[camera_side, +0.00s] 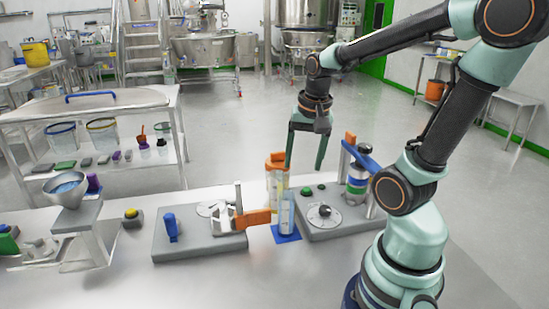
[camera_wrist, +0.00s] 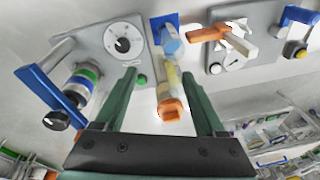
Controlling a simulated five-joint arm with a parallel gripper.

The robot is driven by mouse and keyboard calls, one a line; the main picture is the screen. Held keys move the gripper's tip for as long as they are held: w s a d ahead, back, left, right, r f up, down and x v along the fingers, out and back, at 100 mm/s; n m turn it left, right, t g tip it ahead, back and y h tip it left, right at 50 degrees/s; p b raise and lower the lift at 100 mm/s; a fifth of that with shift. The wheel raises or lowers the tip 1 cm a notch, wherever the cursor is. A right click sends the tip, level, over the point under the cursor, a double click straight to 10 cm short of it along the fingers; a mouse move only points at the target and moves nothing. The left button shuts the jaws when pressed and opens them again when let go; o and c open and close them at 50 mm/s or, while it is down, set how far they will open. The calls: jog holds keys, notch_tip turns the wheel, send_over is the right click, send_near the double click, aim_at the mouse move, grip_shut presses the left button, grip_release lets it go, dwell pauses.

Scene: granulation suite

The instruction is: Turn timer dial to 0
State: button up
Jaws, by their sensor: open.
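The timer dial (camera_side: 325,211) is a round white face with a black knob on a grey base plate (camera_side: 345,228). It also shows in the wrist view (camera_wrist: 123,44), upper left; its pointer and figures are too small to read. My gripper (camera_side: 305,165) hangs fingers down above and behind the dial, touching nothing that I can see. In the wrist view its two green fingers (camera_wrist: 160,70) stand apart. The dial lies beyond the left finger's tip there, in clear sight.
A green button (camera_side: 307,191) sits beside the dial. A banded cylinder with a blue lever (camera_side: 362,158) stands on the same plate. An orange-topped yellow column (camera_wrist: 168,92) and a clear cylinder on a blue base (camera_side: 285,236) stand left of the plate. An orange-handled fixture (camera_side: 252,218) is farther left.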

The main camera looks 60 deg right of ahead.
aim_at(325, 208)
jog(key=s+d+f+m+g, duration=0.2)
jog(key=s+d+f+m, duration=0.1)
jog(key=s+d+m, duration=0.3)
jog(key=shift+m+y, duration=0.4)
jog(key=shift+m, duration=0.1)
jog(key=f, duration=0.4)
jog(key=w+f, duration=0.1)
jog(key=f, duration=0.7)
jog(key=shift+w+a, duration=0.1)
jog(key=shift+w, duration=0.2)
grip_shut()
